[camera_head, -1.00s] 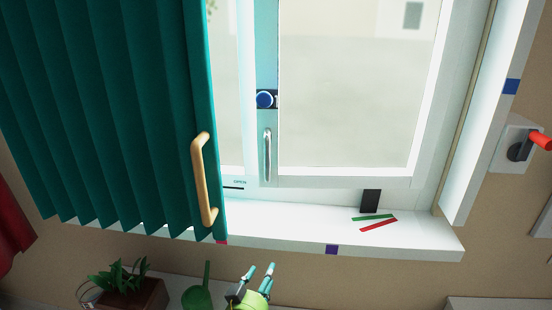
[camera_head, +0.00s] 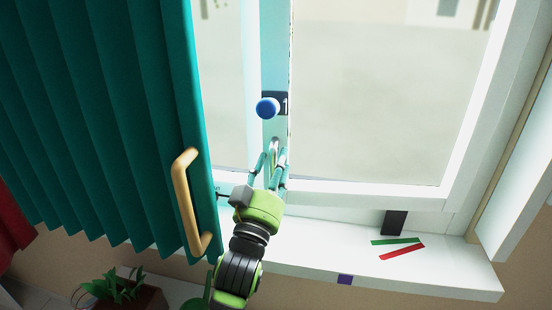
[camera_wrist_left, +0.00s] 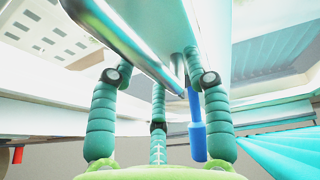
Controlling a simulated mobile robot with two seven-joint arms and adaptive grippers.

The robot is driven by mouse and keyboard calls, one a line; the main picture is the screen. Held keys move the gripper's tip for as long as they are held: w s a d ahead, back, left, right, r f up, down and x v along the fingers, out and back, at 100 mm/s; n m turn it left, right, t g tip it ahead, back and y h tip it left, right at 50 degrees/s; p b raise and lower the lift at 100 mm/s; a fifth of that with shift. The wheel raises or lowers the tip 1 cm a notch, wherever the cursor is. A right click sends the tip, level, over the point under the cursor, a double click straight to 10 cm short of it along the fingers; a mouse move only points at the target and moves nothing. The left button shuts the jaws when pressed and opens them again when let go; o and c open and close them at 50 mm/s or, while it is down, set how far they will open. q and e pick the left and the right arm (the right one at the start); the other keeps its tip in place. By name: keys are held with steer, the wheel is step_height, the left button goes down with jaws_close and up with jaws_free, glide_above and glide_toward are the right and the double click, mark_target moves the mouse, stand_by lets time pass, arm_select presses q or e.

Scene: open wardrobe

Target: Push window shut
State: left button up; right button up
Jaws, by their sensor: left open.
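The window (camera_head: 385,100) has a pale frame, with a light-blue upright (camera_head: 274,60) bearing a silver handle (camera_head: 273,152) and a round blue knob (camera_head: 267,108). My left gripper (camera_head: 268,172) is open at the handle's lower end, its fingers pointing up at it. In the left wrist view, the silver handle (camera_wrist_left: 130,45) passes between the spread fingers (camera_wrist_left: 158,90); I cannot tell whether they touch it. A blue rod-shaped part (camera_wrist_left: 197,135) hangs near the right finger. How far the window stands open is unclear. My right gripper is out of view.
A teal pleated curtain (camera_head: 95,110) with a wooden handle (camera_head: 188,200) hangs just left of my gripper. The white sill (camera_head: 320,265) carries a green strip (camera_head: 396,240) and a red strip (camera_head: 402,251). A potted plant (camera_head: 120,285) stands lower left.

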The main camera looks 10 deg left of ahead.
arm_select(q)
steer(key=shift+r, duration=0.2)
steer(key=shift+c, duration=0.4)
steer(key=shift+w+f, duration=0.1)
steer(key=shift+w, duration=0.05)
steer(key=c, duration=0.7)
steer(key=shift+w+h, duration=0.35)
steer(key=shift+h, duration=0.05)
steer(key=w, duration=0.1)
steer(key=w+h, duration=0.1)
steer(key=w+m, duration=0.1)
steer(key=shift+w+a, duration=0.35)
steer(key=shift+a, duration=0.05)
steer(key=shift+s+h, duration=0.15)
steer(key=shift+h, duration=0.15)
steer(key=o, duration=0.8)
